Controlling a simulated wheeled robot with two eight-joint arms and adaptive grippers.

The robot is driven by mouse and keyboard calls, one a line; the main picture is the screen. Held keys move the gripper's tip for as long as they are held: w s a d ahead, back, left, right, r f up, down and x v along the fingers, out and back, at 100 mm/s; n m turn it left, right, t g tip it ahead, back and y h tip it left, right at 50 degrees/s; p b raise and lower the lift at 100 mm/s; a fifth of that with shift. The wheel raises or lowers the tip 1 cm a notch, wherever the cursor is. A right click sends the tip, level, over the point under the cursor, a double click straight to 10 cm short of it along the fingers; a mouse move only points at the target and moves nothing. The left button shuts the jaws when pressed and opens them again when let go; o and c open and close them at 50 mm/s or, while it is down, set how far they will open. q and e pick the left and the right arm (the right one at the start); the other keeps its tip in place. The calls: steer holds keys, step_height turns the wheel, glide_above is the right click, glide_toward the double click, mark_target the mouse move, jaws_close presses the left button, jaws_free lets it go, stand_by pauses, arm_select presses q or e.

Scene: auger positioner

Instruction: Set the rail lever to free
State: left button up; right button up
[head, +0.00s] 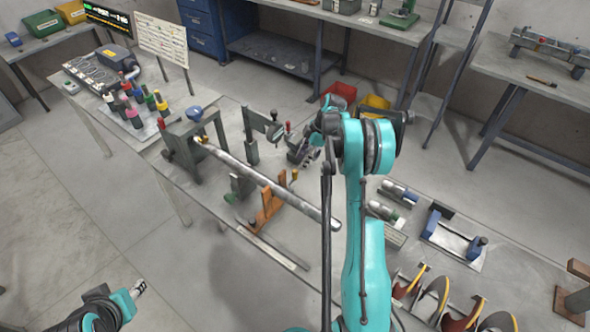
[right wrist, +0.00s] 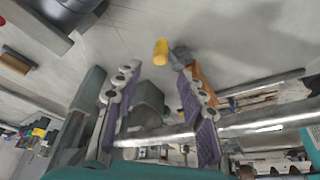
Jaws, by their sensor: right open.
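A long steel bar (head: 265,180) lies across the positioner on the bench. A small yellow knob (head: 294,174) stands beside the orange support (head: 268,208); a red-tipped lever (head: 288,127) is farther back. I cannot tell for sure which is the rail lever. My right gripper (head: 303,153) is over the bench behind the bar. In the right wrist view its two purple-padded fingers (right wrist: 158,80) are spread, with a grey block (right wrist: 148,100) seen between them and a yellow knob (right wrist: 161,52) just beyond the tips. My left gripper (head: 138,289) is low at the left, away from the bench.
A dark post with a clamp head (head: 251,150) stands near my right gripper. A rack of coloured-handled tools (head: 135,108) is at the back left. Blue-ended fixtures (head: 453,237) and curved pieces (head: 440,298) lie at the right. Floor is clear at front left.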

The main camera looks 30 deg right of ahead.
mark_target(295, 171)
steer(key=b+x, duration=0.1)
steer(key=x, duration=0.7)
steer(key=shift+b, duration=0.3)
jaws_close()
